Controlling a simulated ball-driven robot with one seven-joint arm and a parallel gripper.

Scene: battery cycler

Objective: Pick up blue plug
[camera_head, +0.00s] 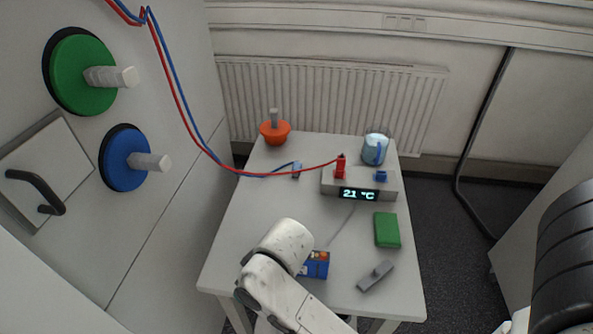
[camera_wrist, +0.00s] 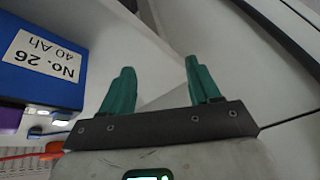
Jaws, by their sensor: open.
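The blue plug (camera_head: 296,170) lies on the table's left side, at the end of a blue cable. A red plug (camera_head: 341,168) stands upright in the left of the grey device (camera_head: 328,183), whose display reads 21 °C. A blue socket-like part (camera_head: 381,176) is on the device's right. My gripper (camera_wrist: 160,66) shows green fingers wide apart with nothing between them in the wrist view. My arm hides the gripper in the head view. I cannot make out the blue plug in the wrist view.
A blue battery box (camera_wrist: 40,62) labelled NO. 26, 40 Ah fills the wrist view's left; it shows partly behind my arm (camera_head: 317,265). Cables hang at left.

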